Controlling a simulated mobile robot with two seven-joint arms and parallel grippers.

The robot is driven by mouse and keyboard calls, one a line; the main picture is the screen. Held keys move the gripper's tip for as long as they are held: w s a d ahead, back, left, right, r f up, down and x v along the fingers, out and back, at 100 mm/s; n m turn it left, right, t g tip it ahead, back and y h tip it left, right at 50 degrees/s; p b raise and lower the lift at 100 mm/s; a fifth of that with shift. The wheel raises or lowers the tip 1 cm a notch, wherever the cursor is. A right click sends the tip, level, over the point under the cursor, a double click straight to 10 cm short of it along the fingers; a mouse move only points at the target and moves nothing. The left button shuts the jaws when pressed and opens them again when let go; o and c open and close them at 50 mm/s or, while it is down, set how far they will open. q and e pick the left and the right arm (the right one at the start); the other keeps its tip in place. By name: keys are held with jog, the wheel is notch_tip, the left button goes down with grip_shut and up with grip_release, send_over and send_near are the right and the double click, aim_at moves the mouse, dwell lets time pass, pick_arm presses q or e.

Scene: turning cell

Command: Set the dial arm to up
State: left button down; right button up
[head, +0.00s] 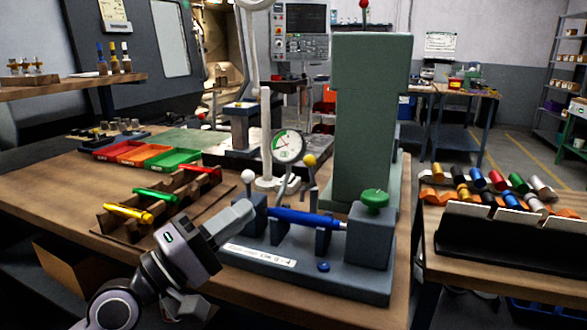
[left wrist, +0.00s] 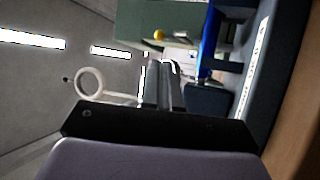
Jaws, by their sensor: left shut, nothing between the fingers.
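The dial gauge (head: 288,146) has a round white face with a green sector and stands behind the fixture (head: 300,265). A grey arm runs down from the dial towards the fixture; its lower end is partly hidden. A yellow ball knob (head: 309,160) on a thin rod is just right of the dial; a yellow ball also shows in the left wrist view (left wrist: 159,35). A blue shaft (head: 305,219) lies across the fixture. My left gripper (head: 246,211) is shut and empty at the fixture's left post, below a white ball knob (head: 248,176). My right gripper is not in view.
A tall green column (head: 370,120) stands behind the fixture, and a green knob (head: 375,199) sits at its right end. A rack with coloured cylinders (head: 145,196) is at left, near red, orange and green trays (head: 172,161). A second rack (head: 510,235) stands on the right table.

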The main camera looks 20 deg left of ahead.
pick_arm(q)
jog(key=p, duration=0.3)
send_near(306, 165)
jog(key=x, duration=0.5)
jog(key=shift+w+r, duration=0.1)
jog(key=shift+w, duration=0.1)
jog(key=shift+w+d+r, duration=0.15)
jog(key=shift+w+d, duration=0.25)
jog(key=shift+w, duration=0.2)
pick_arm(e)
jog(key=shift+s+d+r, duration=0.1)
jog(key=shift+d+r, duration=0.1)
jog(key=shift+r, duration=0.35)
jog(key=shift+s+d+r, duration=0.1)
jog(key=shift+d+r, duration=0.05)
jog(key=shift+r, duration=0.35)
